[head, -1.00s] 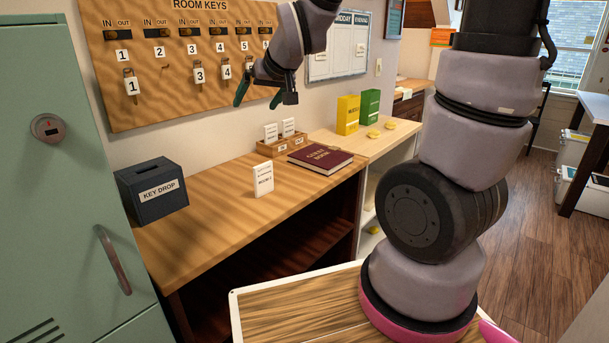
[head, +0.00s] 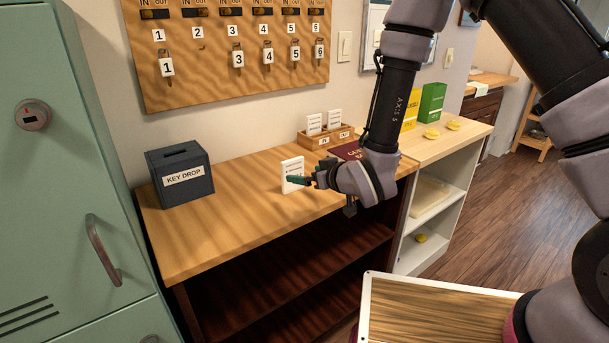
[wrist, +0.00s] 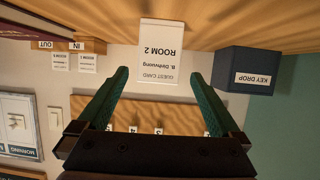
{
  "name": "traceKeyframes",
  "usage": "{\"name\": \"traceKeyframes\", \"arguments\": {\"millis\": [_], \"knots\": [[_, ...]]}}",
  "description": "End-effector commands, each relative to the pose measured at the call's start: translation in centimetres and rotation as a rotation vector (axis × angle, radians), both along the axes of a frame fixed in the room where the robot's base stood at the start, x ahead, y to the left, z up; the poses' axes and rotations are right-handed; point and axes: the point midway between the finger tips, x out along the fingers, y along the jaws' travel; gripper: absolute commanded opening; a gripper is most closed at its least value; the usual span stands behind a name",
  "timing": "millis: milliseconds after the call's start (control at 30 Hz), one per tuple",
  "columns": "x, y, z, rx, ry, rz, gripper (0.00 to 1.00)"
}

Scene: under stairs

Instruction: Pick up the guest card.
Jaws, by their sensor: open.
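The guest card (head: 292,175) is a small white upright card standing on the wooden counter (head: 235,205). In the wrist view, which is upside down, the guest card (wrist: 160,50) reads "GUEST CARD" and "ROOM 2". My gripper (head: 298,180) is at the card's right side in the head view, low over the counter. In the wrist view my gripper (wrist: 160,82) is open, with its green fingers spread to either side of the card's near end. The card looks free between or just beyond the fingertips; contact cannot be told. My arm hides part of the dark red guest book (head: 345,151).
The dark key drop box (head: 180,174) stands left of the card. A wooden card holder (head: 326,138) with two white cards stands behind it. Yellow and green boxes (head: 432,103) are farther right. The key board (head: 240,50) hangs on the wall behind.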

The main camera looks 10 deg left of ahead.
Motion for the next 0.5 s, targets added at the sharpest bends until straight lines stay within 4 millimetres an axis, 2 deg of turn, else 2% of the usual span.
{"name": "traceKeyframes", "arguments": {"millis": [100,367,500], "knots": [[1.3,1.3,-0.8,0.0,0.0,-0.002,1.0],[2.7,2.8,-1.6,0.0,0.0,-0.001,1.0],[4.1,4.2,-2.5,-0.001,-0.001,-0.001,1.0]]}}
